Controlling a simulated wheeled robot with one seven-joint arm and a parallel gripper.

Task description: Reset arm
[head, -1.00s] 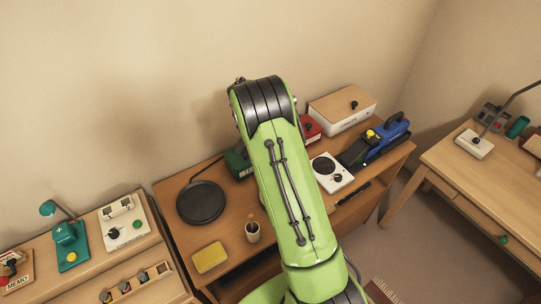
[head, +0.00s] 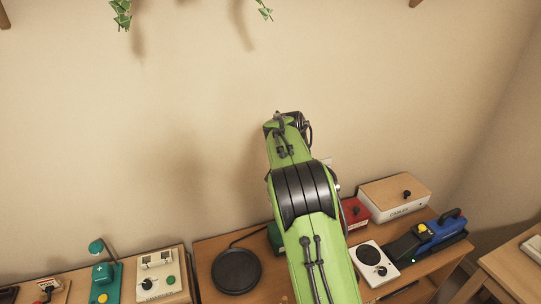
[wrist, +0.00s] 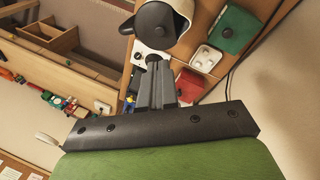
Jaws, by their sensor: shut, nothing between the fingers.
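My green arm rises from the bottom of the head view, in front of the bare wall and above the desk. Its end hides my gripper there. In the wrist view my gripper (wrist: 157,82) shows as two grey fingers, closed together and empty. Behind the fingers are a dark and white rounded thing (wrist: 156,28) and a red box (wrist: 189,84), both apart from them as far as I can tell.
The desk holds a black round plate (head: 236,271), a white unit with a black dial (head: 372,256), a white box with a wooden lid (head: 396,197) and a blue machine (head: 432,232).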

